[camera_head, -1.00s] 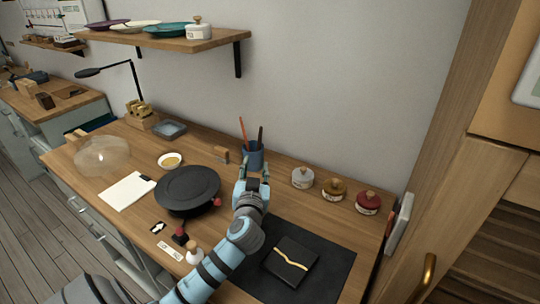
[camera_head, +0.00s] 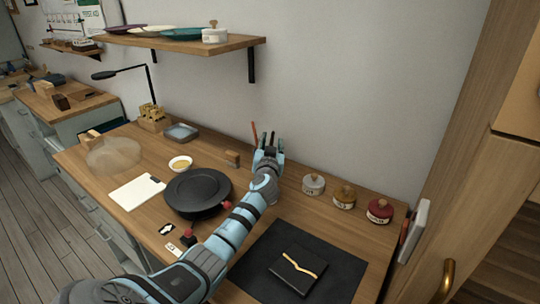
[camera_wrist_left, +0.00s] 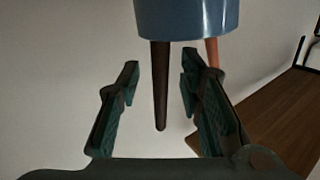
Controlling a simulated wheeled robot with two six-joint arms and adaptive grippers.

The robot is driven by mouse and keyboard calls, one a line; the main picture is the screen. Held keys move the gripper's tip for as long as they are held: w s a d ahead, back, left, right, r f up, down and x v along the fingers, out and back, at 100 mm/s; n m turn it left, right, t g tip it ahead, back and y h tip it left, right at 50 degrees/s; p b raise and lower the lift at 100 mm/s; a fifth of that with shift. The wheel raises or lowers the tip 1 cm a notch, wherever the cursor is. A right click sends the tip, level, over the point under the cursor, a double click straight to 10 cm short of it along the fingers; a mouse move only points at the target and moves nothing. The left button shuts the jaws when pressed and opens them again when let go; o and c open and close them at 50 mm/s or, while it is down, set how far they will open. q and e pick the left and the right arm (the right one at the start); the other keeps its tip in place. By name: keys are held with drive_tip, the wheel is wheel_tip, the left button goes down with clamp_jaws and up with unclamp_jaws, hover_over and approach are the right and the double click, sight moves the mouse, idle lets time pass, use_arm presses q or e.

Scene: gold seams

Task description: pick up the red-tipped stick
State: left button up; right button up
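A reddish stick (camera_head: 254,133) stands beside a dark stick (camera_head: 264,138) at the back of the desk. In the left wrist view, which looks upside down, a blue cup (camera_wrist_left: 187,18) holds the dark stick (camera_wrist_left: 160,85) and the reddish stick (camera_wrist_left: 212,52). My left gripper (camera_head: 269,151) is at the cup and mostly hides it in the head view. Its fingers are open (camera_wrist_left: 160,78) and empty. The dark stick shows between the fingers; the reddish one is partly behind the right-hand finger. I cannot make out a distinct red tip. My right gripper is out of view.
Several lidded jars (camera_head: 344,196) stand right of the gripper. A black mat (camera_head: 340,262) bears a dark square plate (camera_head: 298,268). The wall (camera_head: 350,90) is close behind.

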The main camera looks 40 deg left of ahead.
use_arm(q)
drive_tip(key=shift+r, duration=0.1)
clamp_jaws()
drive_tip(key=shift+r, duration=0.1)
